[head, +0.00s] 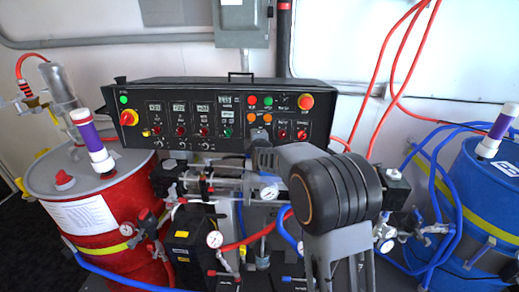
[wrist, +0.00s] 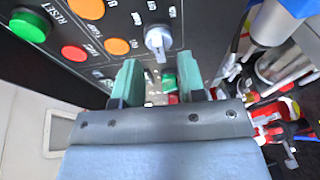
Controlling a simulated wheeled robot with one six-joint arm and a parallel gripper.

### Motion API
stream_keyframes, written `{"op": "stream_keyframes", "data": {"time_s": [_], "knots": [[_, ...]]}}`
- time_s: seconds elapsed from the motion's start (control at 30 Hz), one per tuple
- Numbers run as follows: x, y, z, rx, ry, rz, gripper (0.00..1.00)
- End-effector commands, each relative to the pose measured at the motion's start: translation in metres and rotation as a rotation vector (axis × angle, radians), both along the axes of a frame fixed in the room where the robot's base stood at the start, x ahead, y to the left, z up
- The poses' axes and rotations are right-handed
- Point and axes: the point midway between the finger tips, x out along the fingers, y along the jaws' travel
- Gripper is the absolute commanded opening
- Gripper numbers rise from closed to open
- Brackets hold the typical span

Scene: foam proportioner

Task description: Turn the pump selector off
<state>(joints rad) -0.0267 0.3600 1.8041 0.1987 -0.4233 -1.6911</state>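In the wrist view a light grey selector knob (wrist: 158,40) sits on the dark control panel, its grip bar pointing roughly up and down the picture. I cannot read its label. My gripper (wrist: 157,68) is open, its two greenish fingers apart, with the knob just beyond the gap between the fingertips. Nothing is held, and I see no contact with the knob. In the head view my gripper (head: 261,138) is at the lower middle of the control panel (head: 190,105). My arm covers part of the panel there, and the knob does not show clearly.
Around the knob are orange buttons (wrist: 117,47), a red button (wrist: 74,53) and a green reset button (wrist: 30,24). A red drum (head: 125,205) stands left, a blue drum (head: 478,205) right. Hoses, gauges and valves crowd the space below the panel.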

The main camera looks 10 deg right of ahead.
Motion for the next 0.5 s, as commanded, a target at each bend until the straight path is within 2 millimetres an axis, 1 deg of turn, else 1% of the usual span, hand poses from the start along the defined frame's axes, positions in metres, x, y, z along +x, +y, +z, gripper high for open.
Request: {"op": "stream_keyframes", "data": {"time_s": [0.03, 0.2, 0.4, 0.5], "knots": [[-0.011, 0.001, 0.001, 0.000, -0.003, 0.001, 0.37], [-0.045, 0.003, 0.007, -0.001, -0.003, 0.002, 0.37], [-0.077, 0.005, 0.013, 0.000, -0.003, 0.002, 0.37], [-0.088, 0.006, 0.016, -0.002, -0.003, 0.001, 0.37]]}}
